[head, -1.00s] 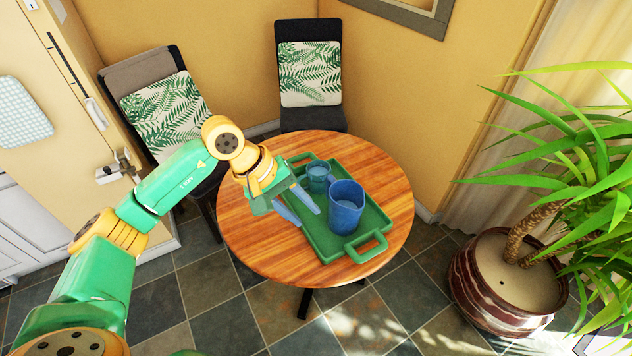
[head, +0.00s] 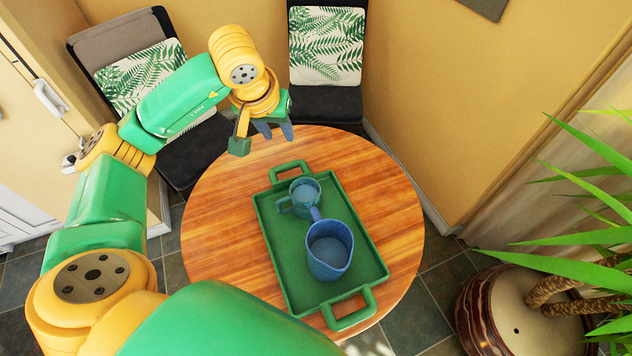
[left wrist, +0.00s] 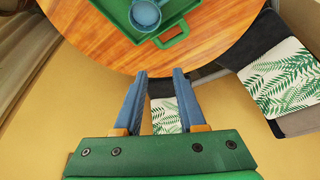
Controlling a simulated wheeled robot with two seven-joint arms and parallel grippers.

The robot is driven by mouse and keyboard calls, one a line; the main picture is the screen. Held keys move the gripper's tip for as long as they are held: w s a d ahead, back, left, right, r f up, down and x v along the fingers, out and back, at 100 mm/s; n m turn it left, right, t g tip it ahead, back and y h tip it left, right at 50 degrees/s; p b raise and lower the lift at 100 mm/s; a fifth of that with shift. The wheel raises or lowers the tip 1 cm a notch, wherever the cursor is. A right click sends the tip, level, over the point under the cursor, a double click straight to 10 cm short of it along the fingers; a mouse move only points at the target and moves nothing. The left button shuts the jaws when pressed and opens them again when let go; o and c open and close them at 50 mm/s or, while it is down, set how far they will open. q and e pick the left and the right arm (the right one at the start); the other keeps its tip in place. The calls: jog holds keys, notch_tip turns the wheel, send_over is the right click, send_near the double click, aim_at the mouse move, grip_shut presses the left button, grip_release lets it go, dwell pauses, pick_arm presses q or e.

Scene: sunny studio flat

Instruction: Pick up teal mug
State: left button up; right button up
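The teal mug (head: 304,194) is the smaller cup and stands on the green tray (head: 373,259), near the tray's far handle. Its handle points left in the head view. It also shows at the top of the left wrist view (left wrist: 146,14), partly cut off by the frame edge. A larger blue jug (head: 329,252) stands just in front of it on the tray. My left gripper (head: 280,133) is over the far edge of the table, beyond the tray and apart from the mug. Its blue fingers (left wrist: 160,75) are apart and empty in the left wrist view. My right gripper is not in view.
The round wooden table (head: 215,215) has bare wood around the tray. Two dark chairs with leaf-pattern cushions (head: 326,45) stand behind it. A potted plant (head: 510,315) stands at the right.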

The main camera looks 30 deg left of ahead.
pick_arm(q)
jog(key=b, duration=0.3)
send_over(291, 193)
notch_tip(291, 193, down, 4)
jog(key=f, duration=0.1)
jog(key=f+b, duration=0.4)
jog(key=b, duration=0.1)
jog(key=s+f+b, duration=0.1)
jog(key=f+b, duration=0.9)
jog(key=shift+s+d+f, duration=0.15)
jog(key=shift+f, duration=0.6)
jog(key=x, duration=0.5)
jog(key=shift+f, duration=0.4)
grip_shut()
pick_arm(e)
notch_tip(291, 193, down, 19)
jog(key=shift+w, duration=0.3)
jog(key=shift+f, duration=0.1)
